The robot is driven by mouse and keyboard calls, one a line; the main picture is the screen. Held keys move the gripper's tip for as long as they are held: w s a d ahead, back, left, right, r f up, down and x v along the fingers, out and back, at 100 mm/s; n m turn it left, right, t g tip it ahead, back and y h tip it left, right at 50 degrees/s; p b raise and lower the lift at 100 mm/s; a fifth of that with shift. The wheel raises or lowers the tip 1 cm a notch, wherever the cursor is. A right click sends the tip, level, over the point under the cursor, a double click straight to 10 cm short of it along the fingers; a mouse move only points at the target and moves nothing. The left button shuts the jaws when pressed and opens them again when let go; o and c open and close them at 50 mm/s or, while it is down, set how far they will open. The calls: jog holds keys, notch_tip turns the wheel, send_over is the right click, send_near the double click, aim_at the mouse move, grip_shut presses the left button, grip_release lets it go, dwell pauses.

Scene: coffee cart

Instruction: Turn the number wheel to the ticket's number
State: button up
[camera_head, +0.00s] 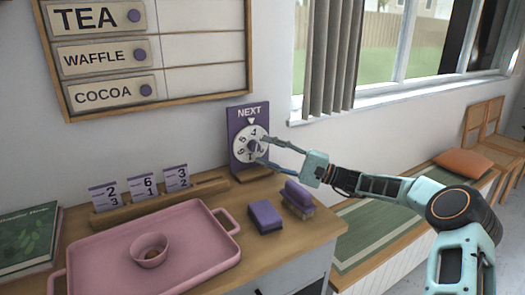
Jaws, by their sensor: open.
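The number wheel (241,146) is a white dial with dark digits on a purple board (236,114) marked NEXT. A small white pointer sits above the dial, but the digit under it is too small to read surely. My gripper (260,152) is open at the dial's right side, its two fingers spread above and below the purple centre knob. I cannot tell whether they touch it. Three tickets stand in a wooden rack: the left (105,196) shows 2 over 3, the middle (143,186) 6 over 1, the right (176,178) 3 over 2.
A pink tray (215,222) holding a pink bowl (150,250) fills the counter's front. A purple block (265,216) and a purple-topped brush (298,197) lie right of it. A green book (28,240) is at left. A menu board (205,50) hangs above; a window is at right.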

jog(key=v, duration=1)
